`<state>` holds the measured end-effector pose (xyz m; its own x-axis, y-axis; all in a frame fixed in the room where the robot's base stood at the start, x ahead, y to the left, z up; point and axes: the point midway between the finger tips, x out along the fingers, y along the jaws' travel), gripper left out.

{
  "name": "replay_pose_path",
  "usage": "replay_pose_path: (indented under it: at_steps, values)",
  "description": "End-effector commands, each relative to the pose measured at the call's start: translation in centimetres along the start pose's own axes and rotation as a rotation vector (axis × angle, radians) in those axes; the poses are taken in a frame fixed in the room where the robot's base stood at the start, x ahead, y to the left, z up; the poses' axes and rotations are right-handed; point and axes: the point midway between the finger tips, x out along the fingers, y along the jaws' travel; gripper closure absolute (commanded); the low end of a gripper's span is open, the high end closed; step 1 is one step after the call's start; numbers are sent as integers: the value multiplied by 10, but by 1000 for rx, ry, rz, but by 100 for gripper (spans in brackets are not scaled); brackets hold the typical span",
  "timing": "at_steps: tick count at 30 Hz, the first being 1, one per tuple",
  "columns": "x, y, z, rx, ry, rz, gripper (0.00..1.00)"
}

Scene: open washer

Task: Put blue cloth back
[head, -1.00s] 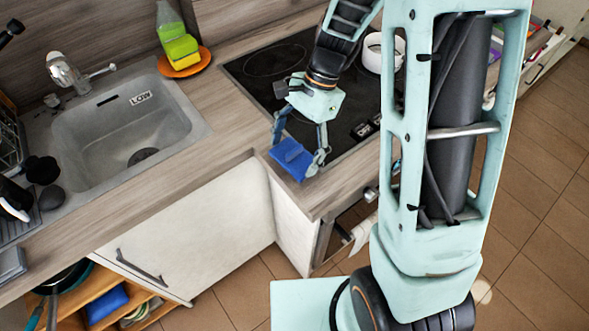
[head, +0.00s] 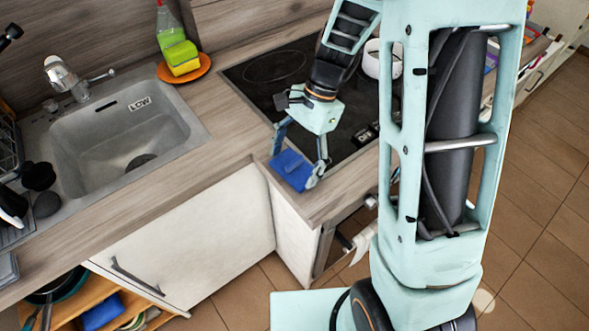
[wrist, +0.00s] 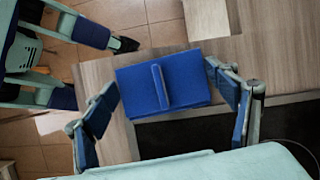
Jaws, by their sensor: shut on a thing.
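The blue cloth (head: 291,170) is a folded, flat block at the worktop's front corner, by the hob. It also shows in the wrist view (wrist: 135,92), with a raised blue strip across its middle. In the wrist view both fingers (wrist: 167,98) flank the cloth. I cannot tell whether the cloth's underside touches the worktop.
The black hob (head: 255,95) lies just behind, with a white round pot (head: 372,60) on it. The sink (head: 120,135) is at left. An orange plate (head: 183,70) holds a sponge. A lower shelf (head: 75,290) holds a pan and another blue item. Worktop (head: 225,145) between sink and hob is bare.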

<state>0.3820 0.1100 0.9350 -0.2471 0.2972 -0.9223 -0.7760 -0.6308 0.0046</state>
Motion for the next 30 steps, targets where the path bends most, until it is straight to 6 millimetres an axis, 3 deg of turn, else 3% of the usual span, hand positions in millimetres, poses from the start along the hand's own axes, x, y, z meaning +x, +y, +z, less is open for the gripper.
replay_pose_path:
  at_steps: [6,11,17,20,30]
  values:
    - [0,0,0,0,0,0,15]
    - [0,0,0,0,0,0,0]
    - [0,0,0,0,0,0,0]
    - [0,0,0,0,0,0,10]
    - [-3,0,0,0,0,0,10]
